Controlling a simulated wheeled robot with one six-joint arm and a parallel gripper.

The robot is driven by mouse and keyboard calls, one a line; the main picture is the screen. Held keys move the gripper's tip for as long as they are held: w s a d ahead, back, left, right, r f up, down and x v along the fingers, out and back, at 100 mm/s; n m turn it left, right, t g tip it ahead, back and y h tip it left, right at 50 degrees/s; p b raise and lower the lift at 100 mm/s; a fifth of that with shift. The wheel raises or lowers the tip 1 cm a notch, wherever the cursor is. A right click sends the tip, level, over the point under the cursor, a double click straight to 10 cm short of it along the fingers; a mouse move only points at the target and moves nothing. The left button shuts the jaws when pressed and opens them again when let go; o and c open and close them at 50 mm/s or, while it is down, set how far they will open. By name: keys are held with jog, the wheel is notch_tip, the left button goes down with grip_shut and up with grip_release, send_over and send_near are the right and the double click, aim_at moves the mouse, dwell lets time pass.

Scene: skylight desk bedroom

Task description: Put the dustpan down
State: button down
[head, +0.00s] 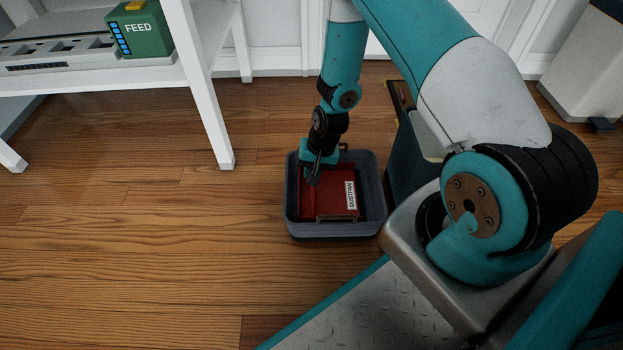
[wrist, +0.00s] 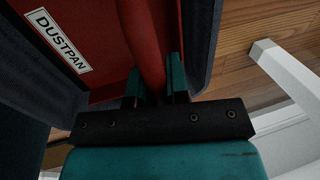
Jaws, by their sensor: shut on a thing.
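The red dustpan (head: 328,205), with a white "DUSTPAN" label, lies within the walls of a dark grey open bin (head: 291,210) on the wood floor. My gripper (head: 314,178) reaches down into the bin from above. In the wrist view the dustpan (wrist: 104,22) fills the upper left, and my gripper (wrist: 156,82) is shut on its red handle. The bin wall (wrist: 204,40) shows close beside the fingers. Whether the dustpan rests on the bin's bottom cannot be told.
A white shelf unit (head: 205,90) stands at the left, with a green "FEED" box (head: 140,32) on it. A white bin-like object (head: 580,65) stands at the far right. The wood floor left of the grey bin is clear.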

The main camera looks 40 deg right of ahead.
jog(key=shift+x, duration=1)
jog(key=shift+s+d, duration=0.1)
jog(key=shift+d, duration=0.1)
jog(key=c, duration=1.1)
grip_release()
